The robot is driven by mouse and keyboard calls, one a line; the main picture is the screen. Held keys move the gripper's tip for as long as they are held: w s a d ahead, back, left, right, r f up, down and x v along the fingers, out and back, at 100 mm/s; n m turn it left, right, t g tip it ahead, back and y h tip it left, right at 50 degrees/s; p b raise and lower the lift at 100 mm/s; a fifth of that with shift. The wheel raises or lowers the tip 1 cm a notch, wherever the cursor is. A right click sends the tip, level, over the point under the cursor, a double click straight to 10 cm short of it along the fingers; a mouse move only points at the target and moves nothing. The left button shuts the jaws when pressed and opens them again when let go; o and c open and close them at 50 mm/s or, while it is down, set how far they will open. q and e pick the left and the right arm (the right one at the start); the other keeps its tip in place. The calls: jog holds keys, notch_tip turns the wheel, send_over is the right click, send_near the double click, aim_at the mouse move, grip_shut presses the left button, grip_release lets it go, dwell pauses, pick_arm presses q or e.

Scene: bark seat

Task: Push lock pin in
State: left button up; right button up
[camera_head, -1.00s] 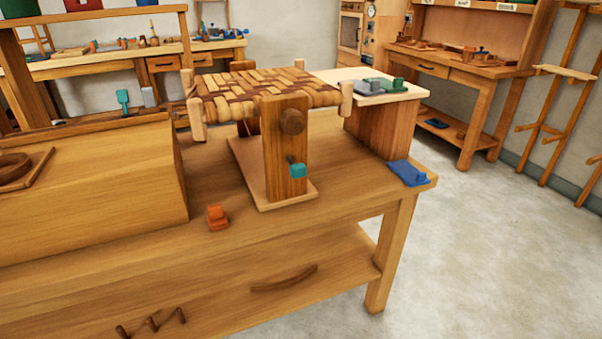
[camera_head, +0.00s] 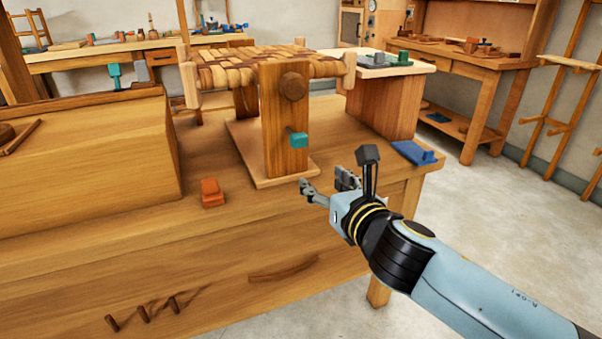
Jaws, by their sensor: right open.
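The lock pin, with a teal head (camera_head: 299,140), sticks out of the front of the wooden post (camera_head: 285,115) below a round dark knob (camera_head: 293,86). The post stands on a flat base board and carries the woven bark seat (camera_head: 262,65). My right gripper (camera_head: 325,187) is open and empty in front of the post, lower and to the right of the pin, apart from it. Its arm comes in from the lower right. My left gripper is out of view.
A pale-topped stand (camera_head: 385,100) is behind at right.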

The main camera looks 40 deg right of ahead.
jog(key=n+t+b, duration=0.1)
jog(key=t+b, duration=0.1)
send_near(301, 137)
jog(key=x, duration=1.1)
jog(key=shift+w, duration=0.1)
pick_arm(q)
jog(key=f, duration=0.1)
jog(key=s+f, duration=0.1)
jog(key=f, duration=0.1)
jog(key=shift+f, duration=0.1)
pick_arm(e)
grip_shut()
